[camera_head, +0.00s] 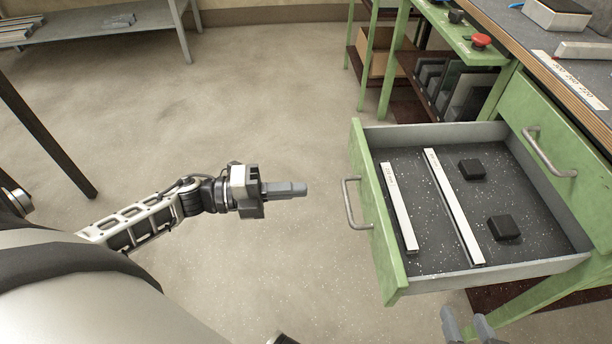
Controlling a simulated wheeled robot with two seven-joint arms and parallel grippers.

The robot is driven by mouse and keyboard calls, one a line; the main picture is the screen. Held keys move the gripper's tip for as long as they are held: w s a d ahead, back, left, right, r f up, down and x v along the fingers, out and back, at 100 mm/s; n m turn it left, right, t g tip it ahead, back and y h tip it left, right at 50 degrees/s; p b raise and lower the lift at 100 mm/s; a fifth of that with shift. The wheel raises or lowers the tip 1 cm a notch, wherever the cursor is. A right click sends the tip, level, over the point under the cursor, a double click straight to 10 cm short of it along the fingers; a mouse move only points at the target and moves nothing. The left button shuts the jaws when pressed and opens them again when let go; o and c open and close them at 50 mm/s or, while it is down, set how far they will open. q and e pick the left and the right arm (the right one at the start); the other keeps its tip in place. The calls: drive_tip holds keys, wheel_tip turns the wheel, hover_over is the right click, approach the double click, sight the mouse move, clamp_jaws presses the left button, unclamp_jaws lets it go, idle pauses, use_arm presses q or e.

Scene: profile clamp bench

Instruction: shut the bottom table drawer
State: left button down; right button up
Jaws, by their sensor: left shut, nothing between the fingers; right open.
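The bottom table drawer (386,255) is pulled well out from the green bench, with its green front facing left toward me. Its metal bar handle (350,205) stands off the front. My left gripper (302,189) is shut and empty, pointing right. In the picture it lies a little left of the handle, apart from it. My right gripper (467,326) shows only its fingertips at the bottom edge, below the drawer's near side. They are spread apart with nothing seen between them.
Two pale strips (454,205) and two black blocks (503,227) lie inside the drawer. A closed upper drawer (560,135) has its own handle (548,152). A green stand with a red button (481,40) is behind. The floor (250,100) around my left arm is clear.

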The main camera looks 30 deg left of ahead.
sight(371, 184)
use_arm(q)
drive_tip(key=x, duration=1.2)
